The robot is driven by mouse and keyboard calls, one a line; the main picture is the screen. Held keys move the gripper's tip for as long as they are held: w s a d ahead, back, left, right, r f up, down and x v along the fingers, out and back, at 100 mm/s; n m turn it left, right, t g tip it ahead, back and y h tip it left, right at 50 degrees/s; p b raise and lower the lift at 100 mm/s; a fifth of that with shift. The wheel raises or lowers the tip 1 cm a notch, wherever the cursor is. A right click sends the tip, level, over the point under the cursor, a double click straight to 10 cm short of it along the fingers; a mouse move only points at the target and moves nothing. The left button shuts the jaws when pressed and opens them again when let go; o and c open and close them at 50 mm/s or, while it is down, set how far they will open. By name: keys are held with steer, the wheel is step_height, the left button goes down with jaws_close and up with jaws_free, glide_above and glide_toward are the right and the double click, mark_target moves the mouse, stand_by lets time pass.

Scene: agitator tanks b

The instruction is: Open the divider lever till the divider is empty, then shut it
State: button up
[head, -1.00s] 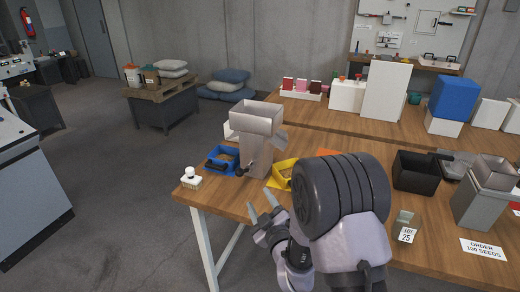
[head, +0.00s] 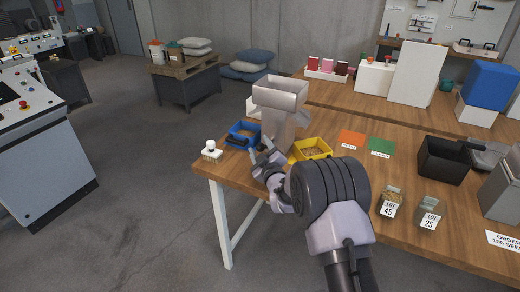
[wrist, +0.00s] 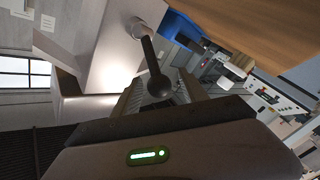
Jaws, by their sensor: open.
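The divider (head: 280,112) is a grey metal hopper on a body, standing upright near the left end of the wooden table. Its lever (wrist: 152,62) is a dark rod with a round knob, coming out of a light boss on the divider's side in the wrist view. My gripper (head: 262,155) is open at the divider's front. In the wrist view the lever's knob is just in front of or between my open fingers (wrist: 160,92); I cannot tell whether they touch. A blue tray (head: 243,132) and a yellow tray (head: 312,149) with seeds stand on either side of the divider.
A white-knobbed block (head: 211,151) sits at the table's left corner. Jars marked 45 (head: 390,203) and 25 (head: 429,213), orange (head: 352,138) and green (head: 382,146) cards and a black bin (head: 444,160) are to the right. Floor is clear left of the table.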

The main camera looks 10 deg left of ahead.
jaws_close()
stand_by(1.4)
